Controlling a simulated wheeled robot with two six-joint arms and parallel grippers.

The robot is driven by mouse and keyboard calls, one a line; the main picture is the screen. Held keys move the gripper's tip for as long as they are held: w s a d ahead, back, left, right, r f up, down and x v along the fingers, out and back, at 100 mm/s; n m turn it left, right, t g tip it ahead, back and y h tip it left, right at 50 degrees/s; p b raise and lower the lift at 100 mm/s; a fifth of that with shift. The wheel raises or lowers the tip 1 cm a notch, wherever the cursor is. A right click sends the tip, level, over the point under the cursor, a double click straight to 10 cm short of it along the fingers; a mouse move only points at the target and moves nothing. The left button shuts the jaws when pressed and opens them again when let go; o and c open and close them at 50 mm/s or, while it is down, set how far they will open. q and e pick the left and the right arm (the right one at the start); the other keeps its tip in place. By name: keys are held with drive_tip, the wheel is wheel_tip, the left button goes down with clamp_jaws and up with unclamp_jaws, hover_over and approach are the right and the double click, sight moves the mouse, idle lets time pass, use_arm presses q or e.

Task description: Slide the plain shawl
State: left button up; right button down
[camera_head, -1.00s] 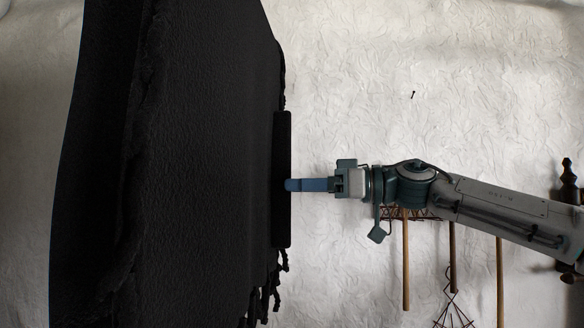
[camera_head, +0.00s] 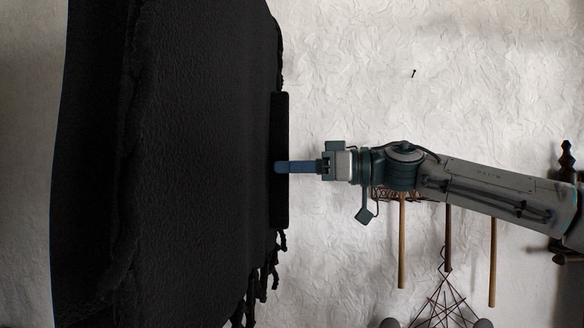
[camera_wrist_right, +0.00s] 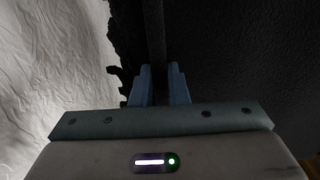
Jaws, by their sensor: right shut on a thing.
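The plain shawl (camera_head: 195,160) is a large black cloth that hangs upright and fills the left part of the head view, with a ragged fringe at its lower right. A dark upright bar (camera_head: 281,205) runs along its right edge. My right gripper (camera_head: 283,167) reaches in from the right, its blue fingers shut on this bar. In the right wrist view the two blue fingers (camera_wrist_right: 160,85) stand on either side of the bar (camera_wrist_right: 155,35), with the black cloth (camera_wrist_right: 240,60) to the right. My left gripper is not in view.
A white textured wall (camera_head: 440,90) lies behind, with a small dark nail (camera_head: 413,73). Several long wooden handles hang below my right arm, one of them light brown (camera_head: 402,240). A wire rack (camera_head: 445,300) is at the bottom. A dark turned post (camera_head: 566,160) stands at the right edge.

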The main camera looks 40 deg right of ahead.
drive_tip(key=w+d+p, duration=0.1)
drive_tip(key=d, duration=0.1)
drive_tip(key=w+d+p, duration=0.1)
drive_tip(key=w+d, duration=0.1)
drive_tip(key=c, duration=1.4)
unclamp_jaws()
drive_tip(key=shift+s+a, duration=0.1)
drive_tip(key=shift+a, duration=0.1)
drive_tip(key=shift+s+r, duration=0.1)
drive_tip(key=b+v, duration=0.7)
drive_tip(key=shift+s, duration=0.25)
